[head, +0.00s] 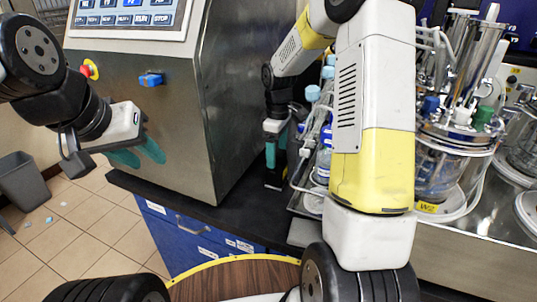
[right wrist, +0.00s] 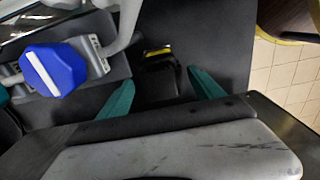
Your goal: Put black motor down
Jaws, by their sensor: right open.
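The black motor (right wrist: 158,75) shows in the right wrist view as a dark block with a yellow strip at its far end, on the black counter. My right gripper (right wrist: 162,92) is open, its teal fingers apart on either side of the motor. In the head view my right gripper (head: 275,155) is low over the counter beside the steel cabinet, and the motor is hard to tell from the dark counter there. My left gripper (head: 138,154) is open and empty in front of the steel cabinet, away from the motor.
The steel control cabinet (head: 150,115) stands left of my right gripper. Bottles with light-blue caps (head: 312,92) and a glass bioreactor (head: 437,165) stand to the right. A blue part (right wrist: 55,70) is close by in the right wrist view. The black counter (head: 235,212) is bare in front.

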